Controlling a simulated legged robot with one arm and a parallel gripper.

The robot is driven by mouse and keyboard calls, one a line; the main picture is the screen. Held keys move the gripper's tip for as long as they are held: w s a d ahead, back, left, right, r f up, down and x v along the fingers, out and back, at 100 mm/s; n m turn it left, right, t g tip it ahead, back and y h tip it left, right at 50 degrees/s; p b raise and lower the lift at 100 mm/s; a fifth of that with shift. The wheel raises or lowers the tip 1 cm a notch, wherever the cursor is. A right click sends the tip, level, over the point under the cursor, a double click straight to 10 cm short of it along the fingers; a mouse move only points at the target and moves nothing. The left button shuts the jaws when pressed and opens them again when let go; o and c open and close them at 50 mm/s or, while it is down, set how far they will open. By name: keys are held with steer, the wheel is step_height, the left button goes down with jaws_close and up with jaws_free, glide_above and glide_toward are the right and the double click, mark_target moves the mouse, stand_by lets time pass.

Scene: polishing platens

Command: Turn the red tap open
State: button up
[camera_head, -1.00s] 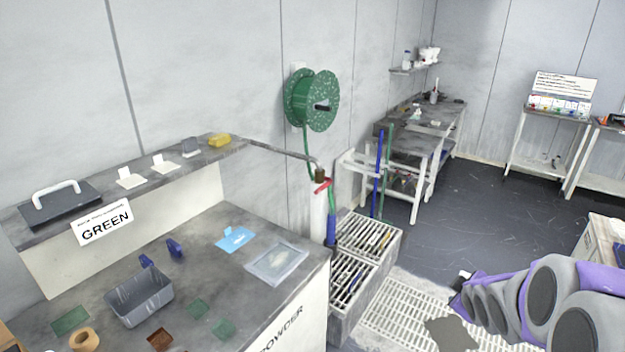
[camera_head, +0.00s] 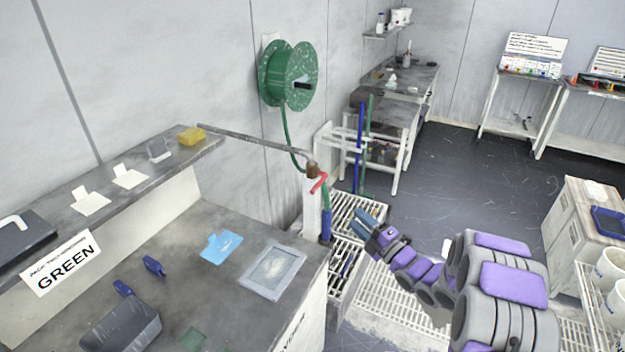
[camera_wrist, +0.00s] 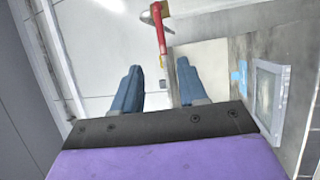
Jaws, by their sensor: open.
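The red tap (camera_head: 318,183) is a small red lever on a brass fitting (camera_head: 313,170) at the top of a white post, beside the bench corner. In the wrist view the red lever (camera_wrist: 159,28) shows at the top, beyond the fingers and between their lines. My gripper (camera_head: 368,217) has blue fingers and is right of and below the tap in the head view, apart from it. In the wrist view my gripper (camera_wrist: 156,82) shows two blue fingers spread apart with nothing held between them.
A green hose reel (camera_head: 288,75) hangs on the wall, its hose running down by the post. The grey bench (camera_head: 225,225) carries a framed plate (camera_head: 273,270) and a blue card (camera_head: 221,247). The dark floor (camera_head: 470,170) behind is clear.

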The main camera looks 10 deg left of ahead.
mark_target(318, 186)
steer(key=x, duration=0.6)
steer(key=b+x, duration=0.1)
steer(key=x, duration=0.5)
steer(key=b+x, duration=0.1)
steer(key=x, duration=0.5)
steer(key=shift+s+a, duration=0.3)
jaws_close()
steer(key=shift+f, duration=0.1)
